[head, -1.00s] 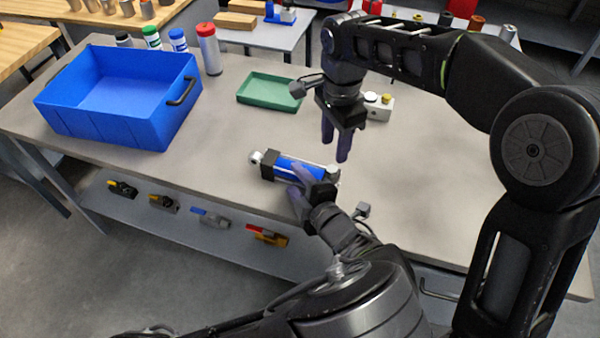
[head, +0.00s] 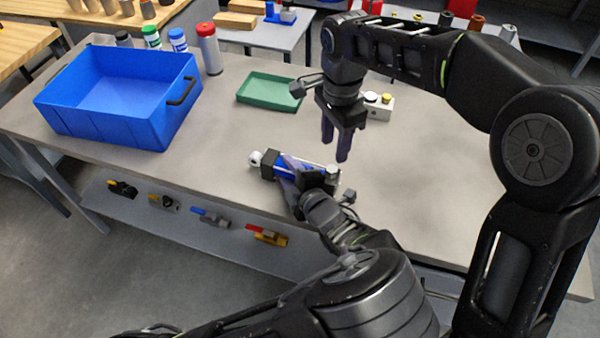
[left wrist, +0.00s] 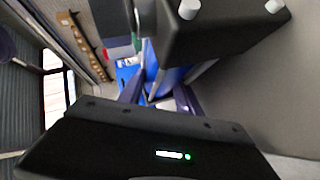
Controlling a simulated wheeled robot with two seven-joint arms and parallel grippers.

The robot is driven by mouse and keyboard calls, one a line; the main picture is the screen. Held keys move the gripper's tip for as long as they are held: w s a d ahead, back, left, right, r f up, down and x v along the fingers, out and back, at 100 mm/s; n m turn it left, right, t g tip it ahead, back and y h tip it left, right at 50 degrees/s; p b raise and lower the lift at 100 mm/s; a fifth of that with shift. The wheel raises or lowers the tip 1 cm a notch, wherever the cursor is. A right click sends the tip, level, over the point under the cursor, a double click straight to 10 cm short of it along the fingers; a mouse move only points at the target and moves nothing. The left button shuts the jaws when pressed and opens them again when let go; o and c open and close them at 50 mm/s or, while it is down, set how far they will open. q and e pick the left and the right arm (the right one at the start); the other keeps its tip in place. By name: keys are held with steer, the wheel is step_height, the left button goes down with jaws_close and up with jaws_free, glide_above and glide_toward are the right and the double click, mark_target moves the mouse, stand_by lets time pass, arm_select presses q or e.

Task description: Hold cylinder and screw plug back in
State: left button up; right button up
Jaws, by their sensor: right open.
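The blue cylinder (head: 284,171) with black end blocks and a pale eye at its left end lies on the grey bench. My left gripper (head: 290,182) is low over it, one finger across its upper side and the other at its near side. In the left wrist view the cylinder (left wrist: 168,78) shows as blue between the fingers (left wrist: 160,98); contact is unclear. My right gripper (head: 336,144) is open and empty, pointing down above the bench behind the cylinder's right end. A small pale round part (head: 333,172) shows at that end. I cannot make out the plug for certain.
A green tray (head: 268,93) lies behind the cylinder. A pale block with a yellow top piece (head: 379,107) stands behind my right gripper. A large blue bin (head: 115,125) and several capped bottles (head: 208,50) are at the left. The bench between bin and cylinder is clear.

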arm_select(q)
jaws_close()
stand_by(0.4)
